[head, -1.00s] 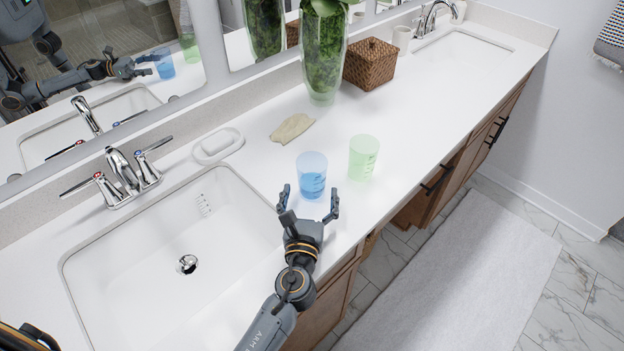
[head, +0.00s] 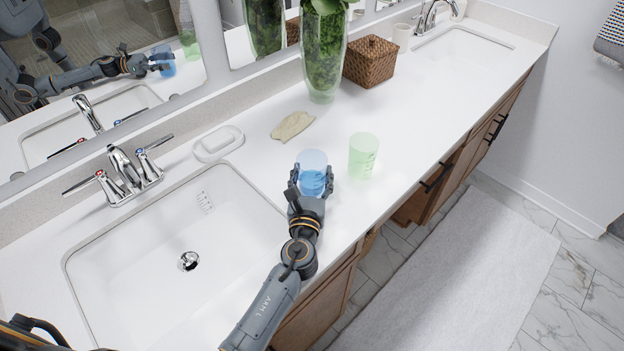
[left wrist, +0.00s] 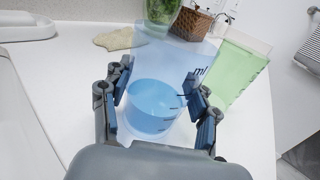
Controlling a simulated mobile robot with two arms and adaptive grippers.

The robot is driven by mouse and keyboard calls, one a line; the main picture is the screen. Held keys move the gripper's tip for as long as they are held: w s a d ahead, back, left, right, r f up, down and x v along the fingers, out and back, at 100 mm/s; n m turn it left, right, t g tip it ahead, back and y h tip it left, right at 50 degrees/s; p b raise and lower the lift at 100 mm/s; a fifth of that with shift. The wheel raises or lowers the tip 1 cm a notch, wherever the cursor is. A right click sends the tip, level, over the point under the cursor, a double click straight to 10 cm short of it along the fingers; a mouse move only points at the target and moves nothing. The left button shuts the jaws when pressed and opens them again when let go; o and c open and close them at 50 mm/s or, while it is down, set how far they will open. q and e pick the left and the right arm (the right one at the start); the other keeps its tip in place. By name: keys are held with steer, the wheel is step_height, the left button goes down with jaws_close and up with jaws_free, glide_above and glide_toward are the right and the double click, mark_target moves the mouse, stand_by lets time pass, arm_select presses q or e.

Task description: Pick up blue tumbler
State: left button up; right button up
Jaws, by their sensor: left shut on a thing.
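The blue tumbler (head: 312,161) is translucent, with darker blue in its lower part, and stands upright on the white counter. My left gripper (head: 311,184) is shut on it, with one finger on each side. In the left wrist view the tumbler (left wrist: 160,75) sits between the two fingers of my gripper (left wrist: 160,103), with marks and "ml" on its wall. I cannot tell any gap between its base and the counter. My right gripper is not in view; a dark piece of my body shows at the lower left corner of the head view.
A green tumbler (head: 362,157) stands close to the right of the blue one. A tan cloth (head: 292,126), a soap dish (head: 218,144), a glass vase (head: 323,60) and a wicker box (head: 370,62) lie farther back. A sink (head: 150,250) is at the left.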

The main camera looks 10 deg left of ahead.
arm_select(q)
steer(key=shift+r, duration=0.2)
steer(key=shift+r+p, duration=0.5)
steer(key=shift+r, duration=0.25)
steer(key=s+a+r+p, duration=0.2)
steer(key=s+r+p, duration=0.1)
steer(key=s+r, duration=0.8)
steer(key=shift+s+a, duration=0.3)
steer(key=shift+s, duration=1)
steer(key=shift+w+r+p, duration=0.1)
steer(key=shift+p, duration=0.25)
